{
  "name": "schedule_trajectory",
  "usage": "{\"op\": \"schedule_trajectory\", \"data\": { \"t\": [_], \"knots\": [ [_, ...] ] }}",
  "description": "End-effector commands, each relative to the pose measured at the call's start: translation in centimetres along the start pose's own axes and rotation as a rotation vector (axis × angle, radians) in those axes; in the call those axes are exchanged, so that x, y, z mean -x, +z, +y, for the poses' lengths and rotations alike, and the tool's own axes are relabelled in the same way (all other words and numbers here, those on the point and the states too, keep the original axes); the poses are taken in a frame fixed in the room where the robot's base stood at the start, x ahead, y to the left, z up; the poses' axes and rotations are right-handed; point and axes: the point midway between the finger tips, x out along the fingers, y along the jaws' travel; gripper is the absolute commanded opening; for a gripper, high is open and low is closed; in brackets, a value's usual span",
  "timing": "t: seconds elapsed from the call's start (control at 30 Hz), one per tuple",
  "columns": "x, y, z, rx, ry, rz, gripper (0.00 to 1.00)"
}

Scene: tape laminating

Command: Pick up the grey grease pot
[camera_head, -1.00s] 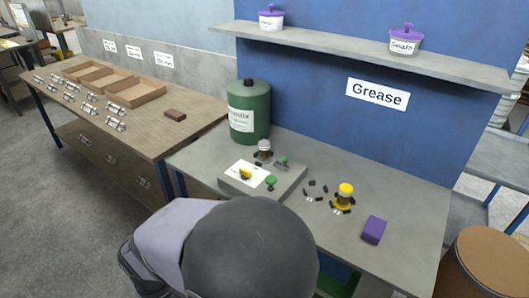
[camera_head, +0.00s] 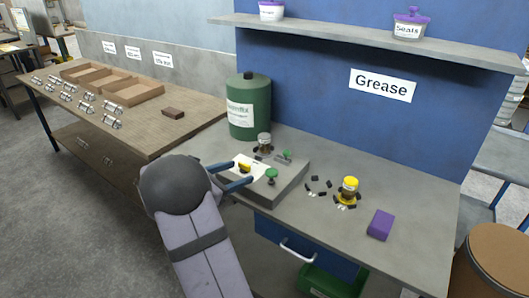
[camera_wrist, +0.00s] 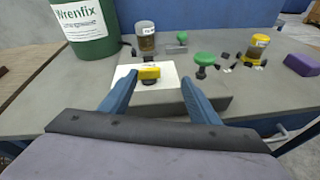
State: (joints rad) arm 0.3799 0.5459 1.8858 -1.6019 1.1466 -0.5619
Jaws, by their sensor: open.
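In the wrist view my gripper (camera_wrist: 159,78) has nothing gripped. The pot is apart from both fingers.
A yellow-handled piece (camera_wrist: 150,73) on a white sheet lies in front of the pot, seen between my fingertips. Green-knobbed tools (camera_head: 271,175) stand right of it. A large green drum (camera_head: 249,117) stands behind left. A yellow-lidded pot (camera_head: 349,188) and purple block (camera_head: 380,225) sit farther right.

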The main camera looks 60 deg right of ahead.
Motion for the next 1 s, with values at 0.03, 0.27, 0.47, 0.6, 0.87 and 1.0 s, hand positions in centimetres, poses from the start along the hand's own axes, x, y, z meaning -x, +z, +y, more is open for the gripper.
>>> {"op": "schedule_trajectory", "data": {
  "t": [0.03,0.27,0.47,0.6,0.87,1.0],
  "knots": [
    [-1.7,0.2,0.5,0.042,0.017,-0.053,0.56],
    [-6.0,3.0,2.2,0.163,0.087,-0.236,0.56],
    [-7.0,4.0,2.8,0.199,0.109,-0.29,0.56],
    [-7.2,4.2,2.8,0.2,0.111,-0.292,0.56],
    [-9.0,4.6,3.1,0.2,0.11,-0.291,0.56],
    [-9.1,4.5,3.1,0.2,0.111,-0.29,0.56]
  ]
}}
